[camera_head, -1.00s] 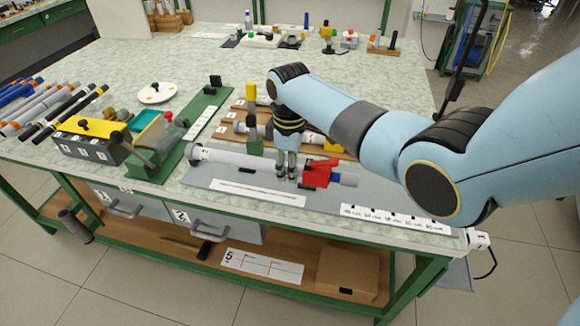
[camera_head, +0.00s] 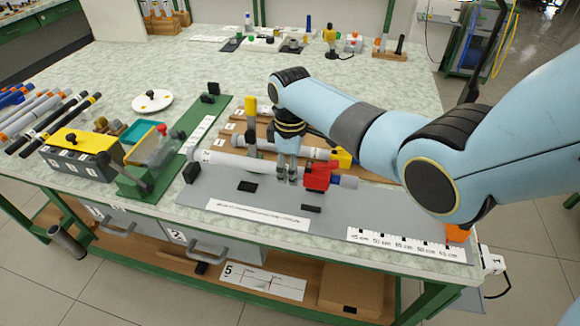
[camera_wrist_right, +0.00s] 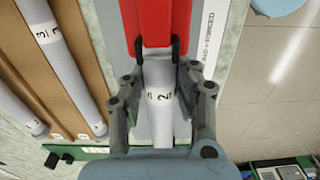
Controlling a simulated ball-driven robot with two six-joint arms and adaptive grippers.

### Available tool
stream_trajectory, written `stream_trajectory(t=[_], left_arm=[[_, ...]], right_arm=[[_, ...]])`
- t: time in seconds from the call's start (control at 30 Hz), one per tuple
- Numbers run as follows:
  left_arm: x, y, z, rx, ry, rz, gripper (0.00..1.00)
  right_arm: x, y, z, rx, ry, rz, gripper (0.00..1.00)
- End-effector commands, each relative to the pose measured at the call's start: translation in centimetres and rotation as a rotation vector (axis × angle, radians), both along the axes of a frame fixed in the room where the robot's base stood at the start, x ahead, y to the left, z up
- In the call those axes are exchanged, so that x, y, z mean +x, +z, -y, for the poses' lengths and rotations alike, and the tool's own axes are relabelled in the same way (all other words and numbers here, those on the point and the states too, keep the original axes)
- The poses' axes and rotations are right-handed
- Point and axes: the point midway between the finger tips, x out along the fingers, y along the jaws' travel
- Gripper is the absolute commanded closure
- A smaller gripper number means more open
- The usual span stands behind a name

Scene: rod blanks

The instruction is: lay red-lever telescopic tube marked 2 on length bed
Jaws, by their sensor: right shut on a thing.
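The grey telescopic tube (camera_head: 240,163) with a red lever (camera_head: 318,177) lies crosswise along the far side of the grey length bed (camera_head: 225,190). My right gripper (camera_head: 287,178) is shut on the tube just left of the lever. In the right wrist view the tube (camera_wrist_right: 160,125) shows the mark 2 between the fingers of the gripper (camera_wrist_right: 157,58), with the red lever (camera_wrist_right: 155,20) just beyond them. I cannot tell how high the tube is above the bed. My left gripper is not in view.
Wooden racks behind the bed hold other tubes, one with a yellow lever (camera_head: 342,157); a tube marked 3 (camera_wrist_right: 45,35) shows in the wrist view. The bed has a dark end block (camera_head: 191,173), black pads (camera_head: 247,186) and a scale strip (camera_head: 405,244). A green fixture (camera_head: 150,178) stands left.

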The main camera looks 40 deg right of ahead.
Motion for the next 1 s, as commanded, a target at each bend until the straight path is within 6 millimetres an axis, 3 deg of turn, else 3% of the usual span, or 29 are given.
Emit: stream_trajectory(t=[0.1, 0.4, 1.0], left_arm=[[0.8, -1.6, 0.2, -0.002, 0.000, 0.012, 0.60], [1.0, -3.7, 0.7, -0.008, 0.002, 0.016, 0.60], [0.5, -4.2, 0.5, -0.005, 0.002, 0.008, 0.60]], right_arm=[[0.0, -2.1, 0.0, 0.000, 0.000, -0.001, 0.92], [0.0, -5.2, 0.0, 0.000, 0.000, 0.000, 0.92], [0.0, -5.8, 0.0, 0.001, 0.001, 0.001, 0.92]])
